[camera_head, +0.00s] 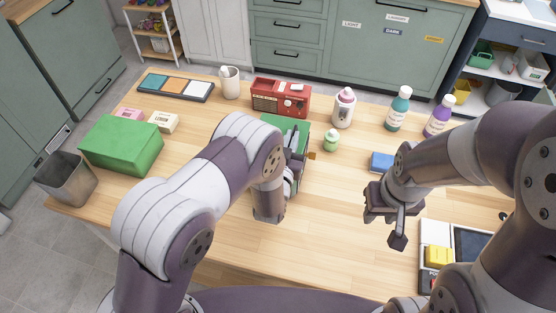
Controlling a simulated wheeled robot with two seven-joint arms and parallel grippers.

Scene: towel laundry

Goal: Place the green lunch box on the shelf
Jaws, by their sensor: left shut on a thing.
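The green lunch box (284,122) is on the wooden table near the middle. Its top edge and part of its right side show, with a small orange latch. My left arm and gripper hide most of it. My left gripper (293,165) is at the lunch box and shut on it; its fingertips are largely hidden. My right gripper (393,222) is over the table's right part, apart from the lunch box; its jaw gap is not clear. A dark shelf unit (480,101) stands at the back right, with a green basket and other items on it.
A larger green box (122,146) and a grey bin (66,180) are at the left. A red radio (280,97), white bottle (343,108), green jar (332,140), teal bottle (397,110) and purple bottle (438,118) stand nearby. The front middle of the table is clear.

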